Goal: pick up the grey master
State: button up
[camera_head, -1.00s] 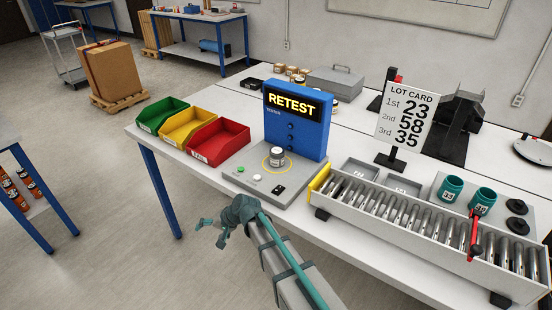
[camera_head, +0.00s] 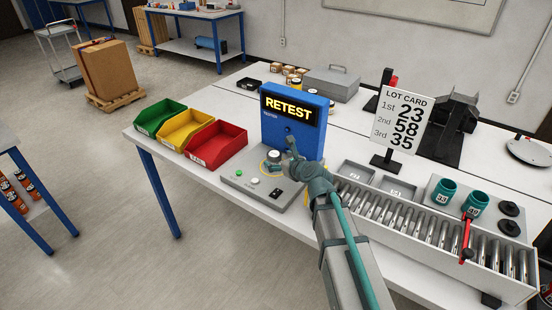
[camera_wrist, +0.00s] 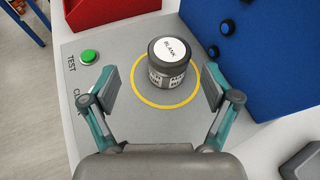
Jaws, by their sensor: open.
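A small dark grey jar (camera_wrist: 168,72) with a white lid disc reading BLANK stands upright inside the yellow ring on the grey test plate. It also shows in the head view (camera_head: 273,155), partly covered by my gripper. I see no label with the word master on it. My gripper (camera_wrist: 161,90) is open and empty, with one finger to each side of the jar and slightly nearer the camera. In the head view my gripper (camera_head: 284,158) is just right of the jar. I cannot tell whether either finger touches it.
The blue RETEST panel (camera_head: 290,121) stands right behind the jar. A green TEST button (camera_wrist: 88,56) is on the plate at left. Green (camera_head: 161,116), yellow (camera_head: 186,128) and red (camera_head: 216,143) bins stand left. A roller conveyor (camera_head: 405,219) and the lot card (camera_head: 401,119) are right.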

aim_at(274, 157)
jog(key=shift+d+m, duration=0.6)
jog(key=shift+d, duration=0.1)
jog(key=shift+w+a+f, duration=0.1)
jog(key=shift+w+f, duration=0.05)
jog(key=shift+w, duration=0.2)
jog(key=shift+p+x, duration=1.3)
jog(key=shift+x, duration=2.05)
jog(key=shift+s+f, duration=0.15)
jog(key=shift+f, duration=0.05)
jog(key=shift+c, duration=0.3)
jog(key=c, duration=1.6)
jog(key=shift+o, duration=0.2)
jog(key=shift+r, duration=0.15)
